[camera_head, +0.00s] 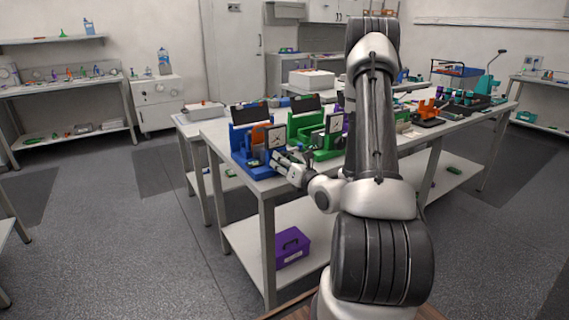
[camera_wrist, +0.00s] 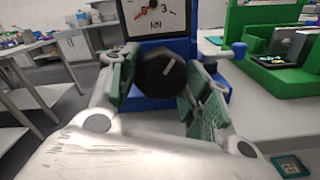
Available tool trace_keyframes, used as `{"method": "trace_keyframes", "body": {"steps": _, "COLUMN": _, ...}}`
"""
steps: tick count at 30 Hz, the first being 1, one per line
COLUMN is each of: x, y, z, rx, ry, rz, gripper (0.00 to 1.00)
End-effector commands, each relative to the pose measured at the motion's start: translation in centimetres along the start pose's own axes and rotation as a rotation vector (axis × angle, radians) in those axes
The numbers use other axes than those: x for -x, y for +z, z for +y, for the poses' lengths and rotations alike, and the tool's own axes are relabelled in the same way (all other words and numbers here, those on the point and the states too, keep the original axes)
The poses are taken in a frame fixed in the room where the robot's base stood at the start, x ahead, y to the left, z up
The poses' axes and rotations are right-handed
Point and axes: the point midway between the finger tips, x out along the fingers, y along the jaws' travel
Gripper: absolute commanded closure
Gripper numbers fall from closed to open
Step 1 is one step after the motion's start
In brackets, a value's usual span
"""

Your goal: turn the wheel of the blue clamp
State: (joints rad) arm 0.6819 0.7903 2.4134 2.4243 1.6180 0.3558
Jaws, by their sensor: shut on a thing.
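The blue clamp (camera_head: 240,147) stands at the near left corner of the white workbench. Its black wheel (camera_wrist: 161,74), with a light pointer line, faces my wrist camera below a dial gauge (camera_wrist: 157,17) marked kN. The gauge also shows in the head view (camera_head: 275,137). My gripper (camera_wrist: 160,86) has its green-padded fingers on the left and right of the wheel and is shut on it. In the head view my gripper (camera_head: 283,160) reaches the front of the clamp, and the wheel is hidden behind it.
A green clamp (camera_head: 325,140) stands to the right of the blue one, close by on the same workbench (camera_head: 262,186). A purple box (camera_head: 292,247) sits on the lower shelf. Grey floor (camera_head: 120,240) lies open to the left.

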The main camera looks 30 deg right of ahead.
Motion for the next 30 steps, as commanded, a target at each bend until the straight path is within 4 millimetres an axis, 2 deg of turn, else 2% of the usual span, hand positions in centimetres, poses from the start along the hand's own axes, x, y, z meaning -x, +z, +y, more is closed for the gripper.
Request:
{"method": "trace_keyframes", "body": {"steps": 1, "x": 0.0, "y": -0.1, "z": 0.0, "rx": -0.001, "ry": -0.001, "rz": 0.001, "gripper": 0.46}}
{"method": "trace_keyframes", "body": {"steps": 4, "x": 0.0, "y": 0.0, "z": 0.0, "rx": 0.0, "ry": -0.001, "rz": 0.001, "gripper": 0.3}}
{"method": "trace_keyframes", "body": {"steps": 14, "x": 0.2, "y": 0.0, "z": 0.0, "rx": 0.0, "ry": -0.001, "rz": 0.001, "gripper": 0.3}}
{"method": "trace_keyframes", "body": {"steps": 17, "x": 1.1, "y": 0.0, "z": -0.2, "rx": 0.0, "ry": -0.004, "rz": 0.001, "gripper": 0.3}}
{"method": "trace_keyframes", "body": {"steps": 24, "x": 5.3, "y": 0.0, "z": -0.2, "rx": -0.002, "ry": -0.006, "rz": 0.001, "gripper": 0.3}}
{"method": "trace_keyframes", "body": {"steps": 30, "x": 7.3, "y": 0.0, "z": -0.1, "rx": -0.001, "ry": -0.002, "rz": 0.001, "gripper": 0.3}}
